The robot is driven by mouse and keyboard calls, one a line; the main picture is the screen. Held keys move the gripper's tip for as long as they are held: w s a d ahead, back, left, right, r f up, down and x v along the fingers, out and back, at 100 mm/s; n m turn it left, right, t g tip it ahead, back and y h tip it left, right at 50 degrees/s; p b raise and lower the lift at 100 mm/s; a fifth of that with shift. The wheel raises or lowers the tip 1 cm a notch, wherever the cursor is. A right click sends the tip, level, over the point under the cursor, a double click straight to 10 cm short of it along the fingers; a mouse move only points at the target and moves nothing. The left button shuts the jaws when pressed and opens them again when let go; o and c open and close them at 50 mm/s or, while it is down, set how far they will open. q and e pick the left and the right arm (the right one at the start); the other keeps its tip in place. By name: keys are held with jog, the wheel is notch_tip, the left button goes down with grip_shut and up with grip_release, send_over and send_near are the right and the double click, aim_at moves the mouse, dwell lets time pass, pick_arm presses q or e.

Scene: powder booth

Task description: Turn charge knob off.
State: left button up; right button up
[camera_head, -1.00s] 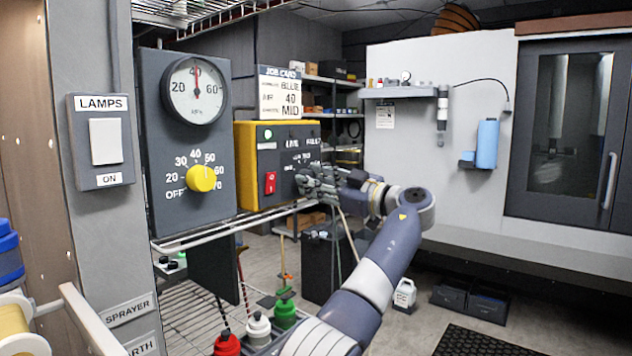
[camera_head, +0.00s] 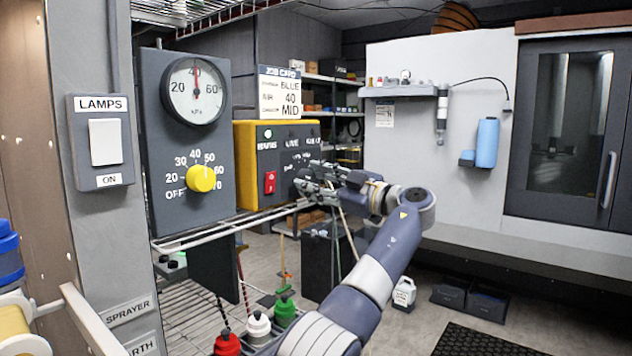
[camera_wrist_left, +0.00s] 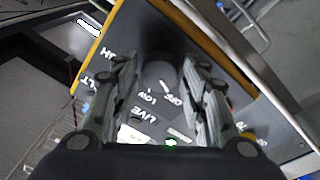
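The charge unit is a yellow box with a dark front panel (camera_head: 262,165), on the rack in the middle of the head view. My left gripper (camera_head: 308,182) is in front of the right part of this panel and hides the charge knob there. In the left wrist view, the dark charge knob (camera_wrist_left: 163,72) shows between the two fingers of my left gripper (camera_wrist_left: 160,62), beside the labels LOW and OFF. The fingers are apart, one on each side of it. I cannot tell whether they touch it or where it points. My right gripper is not in view.
A red switch (camera_head: 270,182) and a green light are on the same panel. Left of it is a dark gauge panel with a yellow knob (camera_head: 201,178). A job card (camera_head: 280,93) stands above the box. Bottles (camera_head: 258,328) stand below, near my left arm.

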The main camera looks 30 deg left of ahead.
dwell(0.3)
pick_arm(q)
jog(key=d+f, duration=0.1)
jog(key=d, duration=1.1)
jog(key=shift+s+f, duration=0.15)
jog(key=shift+s, duration=0.3)
